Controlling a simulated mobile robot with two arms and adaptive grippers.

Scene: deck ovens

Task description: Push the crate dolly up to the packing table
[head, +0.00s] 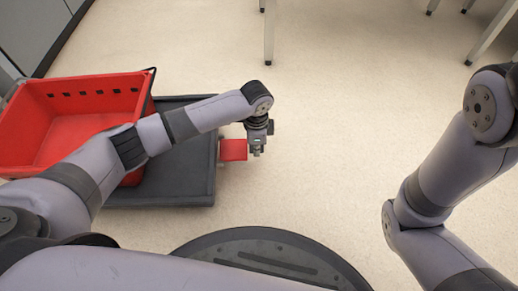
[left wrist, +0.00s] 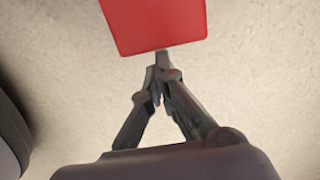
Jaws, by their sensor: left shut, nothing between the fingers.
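The dolly (head: 190,187) is a low dark grey platform at the left of the head view. A red crate (head: 45,135) stands on it, partly hidden behind my left arm. A red square plate (head: 233,150) sticks out from the dolly's right side; it fills the top of the left wrist view (left wrist: 155,25). My left gripper (head: 257,153) points down just right of this plate, its fingers shut and empty in the left wrist view (left wrist: 160,72). I cannot tell whether it touches the plate. My right arm shows at the right, its gripper out of view.
Several grey legs (head: 269,35) stand at the top and upper right; the top they carry is out of view, so I cannot tell whether it is the packing table. A grey cabinet (head: 32,30) is at the upper left. The pale floor (head: 340,140) between is clear.

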